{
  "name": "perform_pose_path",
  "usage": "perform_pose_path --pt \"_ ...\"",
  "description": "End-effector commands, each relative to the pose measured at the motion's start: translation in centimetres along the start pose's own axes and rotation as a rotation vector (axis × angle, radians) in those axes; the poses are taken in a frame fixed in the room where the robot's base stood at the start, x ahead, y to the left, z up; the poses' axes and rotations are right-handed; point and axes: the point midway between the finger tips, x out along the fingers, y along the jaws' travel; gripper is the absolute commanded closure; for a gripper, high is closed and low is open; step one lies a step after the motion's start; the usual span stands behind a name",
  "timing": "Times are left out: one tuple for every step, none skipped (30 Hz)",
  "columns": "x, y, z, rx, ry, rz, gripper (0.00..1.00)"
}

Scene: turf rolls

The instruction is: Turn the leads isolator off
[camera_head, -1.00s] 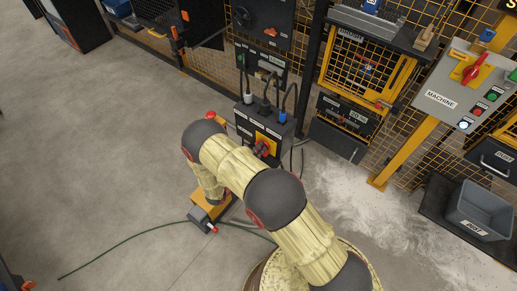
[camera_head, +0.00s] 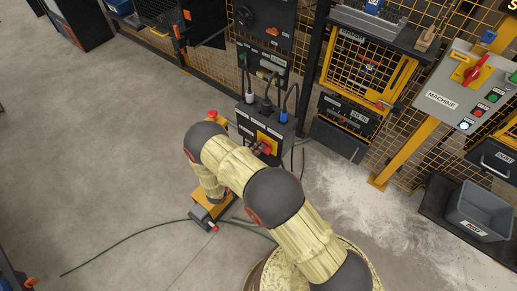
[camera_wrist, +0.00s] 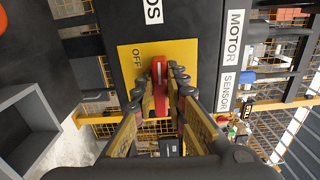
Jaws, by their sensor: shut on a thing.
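The leads isolator is a red handle (camera_wrist: 159,72) on a yellow plate (camera_wrist: 132,53) marked OFF, on the front of a dark box. In the wrist view the handle runs up and down the picture, and OFF is to its left. My gripper (camera_wrist: 161,92) is shut on the handle, with fingers on both its sides. The dark box (camera_head: 246,122) stands in the middle of the head view, with several plugged leads on top.
MOTOR (camera_wrist: 235,37) and SENSOR (camera_wrist: 226,92) labels are on the box's side. A grey machine panel (camera_head: 445,84) with another red handle stands at right. A grey bin (camera_head: 480,210) is at far right.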

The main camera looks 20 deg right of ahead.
Motion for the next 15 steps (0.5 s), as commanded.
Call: perform_pose_path --pt "-0.05 0.09 0.11 -0.013 -0.003 0.002 1.00" --pt "-0.05 0.10 0.11 -0.023 -0.003 0.002 1.00" --pt "-0.05 0.12 0.11 -0.033 -0.003 0.002 1.00" --pt "-0.05 0.13 0.11 -0.039 -0.003 0.002 1.00" --pt "-0.05 0.13 0.12 -0.045 -0.003 0.002 1.00" --pt "-0.05 0.14 0.12 -0.052 -0.003 0.002 1.00" --pt "-0.05 0.15 0.12 -0.056 -0.003 0.002 1.00" --pt "-0.05 0.15 0.12 -0.059 -0.003 0.002 1.00" --pt "-0.05 0.16 0.12 -0.062 -0.003 0.002 1.00" --pt "-0.05 0.16 0.12 -0.063 -0.003 0.002 1.00" --pt "-0.05 0.16 0.12 -0.064 -0.003 0.002 1.00" --pt "-0.05 0.17 0.12 -0.065 -0.003 0.002 1.00" --pt "-0.05 0.17 0.12 -0.065 -0.003 0.002 1.00" --pt "-0.05 0.17 0.12 -0.066 -0.003 0.002 1.00" --pt "-0.05 0.17 0.12 -0.066 -0.003 0.002 1.00"
